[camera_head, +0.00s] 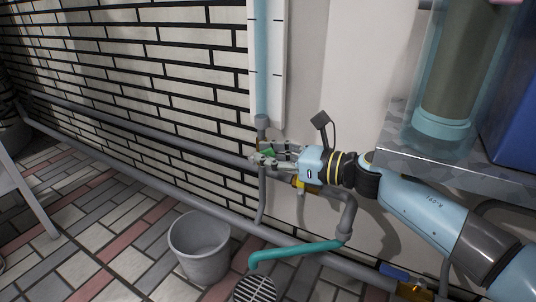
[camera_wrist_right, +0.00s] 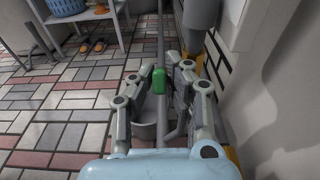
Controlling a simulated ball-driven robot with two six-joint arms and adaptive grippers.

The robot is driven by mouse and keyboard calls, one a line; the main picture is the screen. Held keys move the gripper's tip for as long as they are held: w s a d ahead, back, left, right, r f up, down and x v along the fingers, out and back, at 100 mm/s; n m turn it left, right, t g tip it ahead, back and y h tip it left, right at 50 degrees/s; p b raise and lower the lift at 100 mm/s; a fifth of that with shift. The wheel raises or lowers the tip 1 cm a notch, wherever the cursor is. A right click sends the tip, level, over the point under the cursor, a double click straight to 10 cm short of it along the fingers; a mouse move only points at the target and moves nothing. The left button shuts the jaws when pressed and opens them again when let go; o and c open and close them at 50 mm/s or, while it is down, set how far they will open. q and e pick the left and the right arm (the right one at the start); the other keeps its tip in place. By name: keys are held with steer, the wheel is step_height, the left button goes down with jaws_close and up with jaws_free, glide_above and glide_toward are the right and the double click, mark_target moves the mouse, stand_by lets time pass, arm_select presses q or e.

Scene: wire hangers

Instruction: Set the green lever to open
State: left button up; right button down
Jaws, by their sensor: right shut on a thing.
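The green lever (camera_head: 268,153) sits on the pipework by the brick wall, just below a clear vertical tube. In the head view it is mostly covered by my fingers. My right gripper (camera_head: 263,156) reaches in from the right and is shut on the lever. In the right wrist view, the green lever (camera_wrist_right: 159,80) shows as a small block between the two fingers (camera_wrist_right: 160,85). Its exact angle is hard to tell. My left gripper is in neither view.
A grey bucket (camera_head: 200,248) stands on the tiled floor near a drain grate (camera_head: 256,289). A teal spout (camera_head: 295,252) ends above the grate. A metal shelf (camera_head: 440,165) juts out above my right arm. A blue-handled valve (camera_head: 395,273) is low at right.

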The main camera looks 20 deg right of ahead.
steer(key=c, duration=1.4)
jaws_free()
steer(key=shift+o, duration=0.2)
steer(key=f+v, duration=0.1)
steer(key=v, duration=0.6)
steer(key=shift+s+d+r, duration=0.15)
steer(key=shift+s+r, duration=0.05)
steer(key=shift+r, duration=0.3)
